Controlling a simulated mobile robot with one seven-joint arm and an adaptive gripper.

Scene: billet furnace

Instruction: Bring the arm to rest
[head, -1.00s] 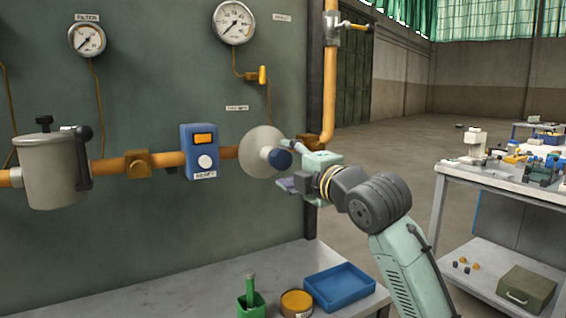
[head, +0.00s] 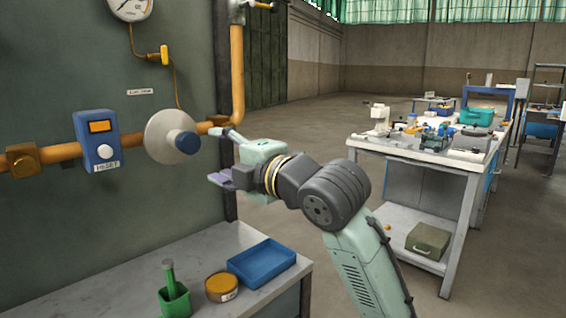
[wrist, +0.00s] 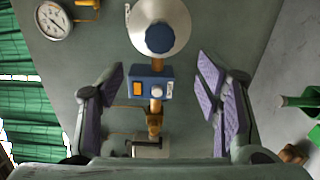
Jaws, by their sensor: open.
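My gripper (head: 222,157) is at the end of my raised arm, in front of the panel and just right of the round grey disc with a blue knob (head: 187,142). In the wrist view my gripper (wrist: 162,95) has its purple-padded fingers wide apart with nothing between them. Beyond the fingers, the same blue knob (wrist: 160,38) and the blue reset box (wrist: 150,86) show on the panel, apart from the pads. My arm bends down to the lower right in the head view.
Below my gripper is a grey bench (head: 130,275) with a green holder (head: 174,300), a round orange tin (head: 221,287) and a blue tray (head: 262,262). An orange pipe (head: 237,75) rises beside it. A cluttered white table (head: 400,152) stands at right. Open floor lies between.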

